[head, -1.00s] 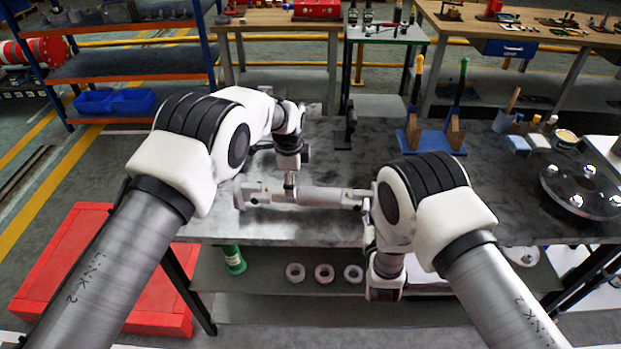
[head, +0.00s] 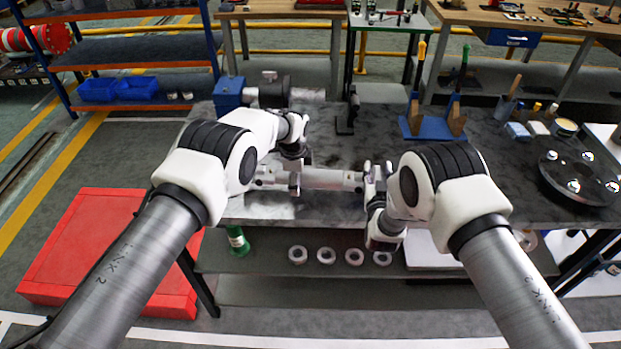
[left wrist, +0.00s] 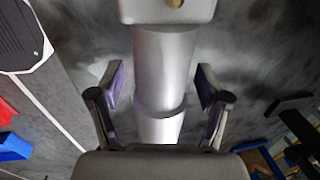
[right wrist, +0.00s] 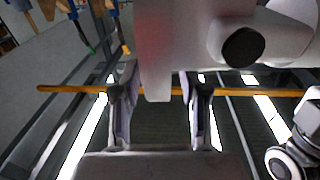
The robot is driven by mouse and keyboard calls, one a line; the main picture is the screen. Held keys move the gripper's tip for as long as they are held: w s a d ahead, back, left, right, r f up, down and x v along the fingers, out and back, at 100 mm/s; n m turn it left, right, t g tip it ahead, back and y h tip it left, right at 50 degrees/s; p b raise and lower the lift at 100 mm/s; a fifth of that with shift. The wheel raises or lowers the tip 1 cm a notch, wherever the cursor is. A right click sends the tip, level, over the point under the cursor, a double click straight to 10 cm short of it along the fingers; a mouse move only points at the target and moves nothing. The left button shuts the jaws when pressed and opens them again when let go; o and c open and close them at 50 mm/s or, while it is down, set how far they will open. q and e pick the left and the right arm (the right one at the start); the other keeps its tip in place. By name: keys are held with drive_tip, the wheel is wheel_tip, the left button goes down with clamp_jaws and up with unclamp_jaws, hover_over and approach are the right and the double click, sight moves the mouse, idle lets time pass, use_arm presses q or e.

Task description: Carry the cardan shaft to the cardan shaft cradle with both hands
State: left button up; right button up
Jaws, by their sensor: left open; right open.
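The cardan shaft (head: 330,179), a grey metal tube with yoked ends, lies left to right along the front of the dark workbench. My arm hides its left end in the head view. My left gripper (head: 295,186) is open, its fingers on either side of the tube; in the left wrist view the tube (left wrist: 163,75) runs between the fingers (left wrist: 160,105). My right gripper (head: 374,180) is open at the shaft's right end; in the right wrist view a grey prong (right wrist: 157,85) reaches between its fingers (right wrist: 158,108). I cannot tell which stand is the cradle.
A black bracket (head: 349,112) stands behind the shaft. A blue stand (head: 425,130) with wooden blocks and tools is to its right. A round flange (head: 580,182) lies far right. A blue device (head: 229,92) is back left. Rings lie on the lower shelf (head: 275,262).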

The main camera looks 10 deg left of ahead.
use_arm(q)
drive_tip(key=shift+w+f, duration=0.1)
use_arm(e)
drive_tip(key=shift+w+f, duration=0.1)
use_arm(q)
drive_tip(key=c, duration=0.9)
use_arm(e)
clamp_jaws()
use_arm(q)
clamp_jaws()
